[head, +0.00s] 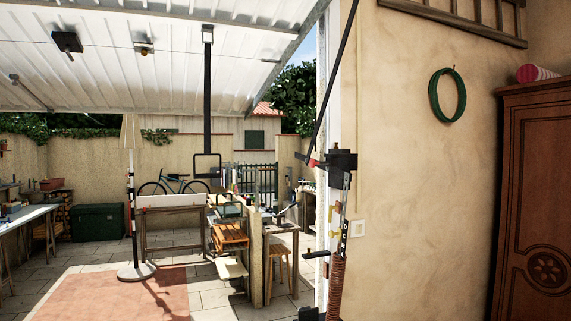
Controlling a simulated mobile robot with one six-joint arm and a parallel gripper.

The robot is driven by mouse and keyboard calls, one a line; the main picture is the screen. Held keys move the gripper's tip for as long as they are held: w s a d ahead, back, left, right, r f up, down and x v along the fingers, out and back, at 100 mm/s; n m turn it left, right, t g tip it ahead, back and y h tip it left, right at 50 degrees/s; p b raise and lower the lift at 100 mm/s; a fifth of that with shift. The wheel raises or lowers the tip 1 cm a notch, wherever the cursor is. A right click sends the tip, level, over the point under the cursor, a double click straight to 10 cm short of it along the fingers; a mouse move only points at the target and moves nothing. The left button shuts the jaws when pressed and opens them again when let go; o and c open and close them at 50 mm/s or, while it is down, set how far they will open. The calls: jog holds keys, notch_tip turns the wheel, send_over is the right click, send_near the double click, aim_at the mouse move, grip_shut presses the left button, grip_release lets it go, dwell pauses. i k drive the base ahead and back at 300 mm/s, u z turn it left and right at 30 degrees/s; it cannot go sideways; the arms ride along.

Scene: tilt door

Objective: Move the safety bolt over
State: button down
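The tilt door (170,75) is a white ribbed metal panel swung up overhead, filling the upper left of the head view. At the right door post, a black metal block (342,160) sits where the slanting black door arm (331,85) comes down. A small red-tipped piece (313,162) sticks out to its left. This may be the safety bolt, but it is too small to tell its position. A dark fitting (67,41) and a small brass-coloured fitting (144,47) are on the door panel. My gripper is not in view.
A black bar with a loop handle (207,166) hangs from the door. A coil spring (337,275) stands along the right post. A tan wall and wooden wardrobe (541,200) close off the right. Outside are a workbench (20,216), tables and a paved floor with open space.

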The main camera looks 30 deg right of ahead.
aim_at(312, 163)
jog(key=u, duration=0.55)
jog(key=i, duration=1.25)
jog(key=u, duration=0.3)
